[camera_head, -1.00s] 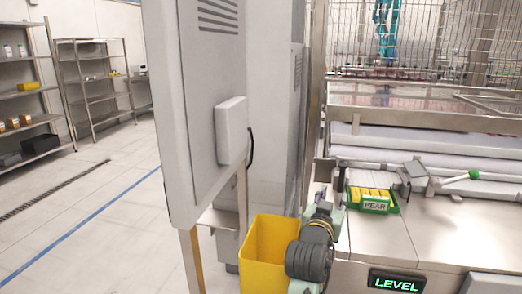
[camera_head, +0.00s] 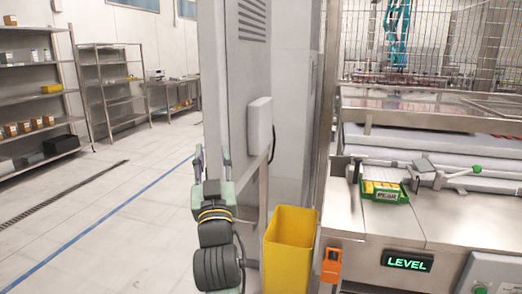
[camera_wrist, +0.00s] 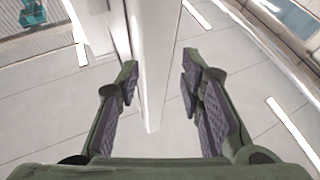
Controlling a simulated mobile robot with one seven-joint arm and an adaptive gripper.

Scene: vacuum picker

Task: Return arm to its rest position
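My arm stands in the lower middle of the head view, left of the yellow bin and in front of the tall grey cabinet. My gripper (camera_head: 212,156) points up and away from me at its top, with two fingers spread apart. In the wrist view my gripper (camera_wrist: 160,88) is open, with purple-grey pads wide apart and nothing held between them. A pale vertical panel edge shows beyond and between the fingers there; I cannot tell whether they touch it.
A yellow bin (camera_head: 290,250) stands just right of my arm. The grey cabinet (camera_head: 240,110) rises close behind. Shelves (camera_head: 105,90) stand at left; the floor (camera_head: 110,215) there is clear.

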